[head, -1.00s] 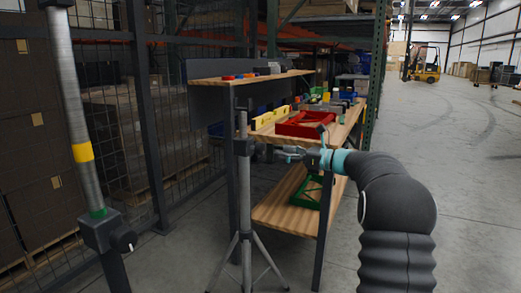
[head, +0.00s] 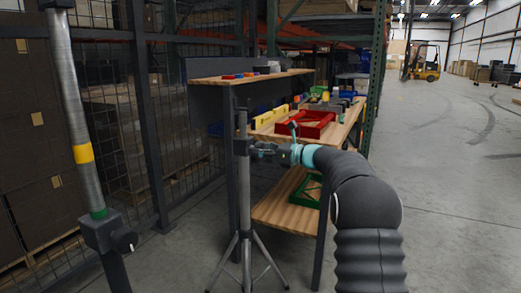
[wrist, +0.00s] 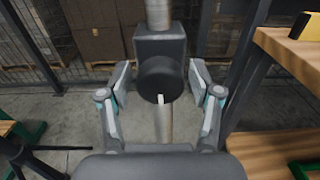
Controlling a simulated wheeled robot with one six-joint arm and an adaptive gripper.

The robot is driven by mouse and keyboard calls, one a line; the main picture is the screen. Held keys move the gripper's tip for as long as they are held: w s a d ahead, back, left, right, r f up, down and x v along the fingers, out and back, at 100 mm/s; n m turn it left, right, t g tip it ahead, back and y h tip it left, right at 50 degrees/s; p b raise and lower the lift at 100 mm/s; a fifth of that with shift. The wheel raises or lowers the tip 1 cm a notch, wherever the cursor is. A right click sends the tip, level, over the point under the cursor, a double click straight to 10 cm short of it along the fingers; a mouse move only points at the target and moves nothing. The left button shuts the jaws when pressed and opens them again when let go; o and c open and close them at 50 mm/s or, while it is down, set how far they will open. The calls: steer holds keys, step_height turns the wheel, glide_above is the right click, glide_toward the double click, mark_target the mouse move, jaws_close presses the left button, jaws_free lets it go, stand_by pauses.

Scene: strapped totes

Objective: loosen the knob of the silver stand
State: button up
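The silver stand (head: 246,195) stands on its tripod legs in front of the shelf bench in the head view. Its dark clamp block (wrist: 160,44) and round black knob (wrist: 160,79) are in the middle of the wrist view. A white mark on the knob points down. My gripper (wrist: 159,82) is open, with one finger on each side of the knob and a visible gap on both sides. In the head view my gripper (head: 268,150) reaches the stand's collar from the right, and the knob is hard to make out there.
A second stand (head: 80,120) with a yellow band and its own knob (head: 124,241) is at the left. The wooden bench (head: 275,211) behind holds a red tote (head: 305,125) and a green tote (head: 307,192). Open floor lies to the right.

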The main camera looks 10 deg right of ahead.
steer(key=c, duration=0.8)
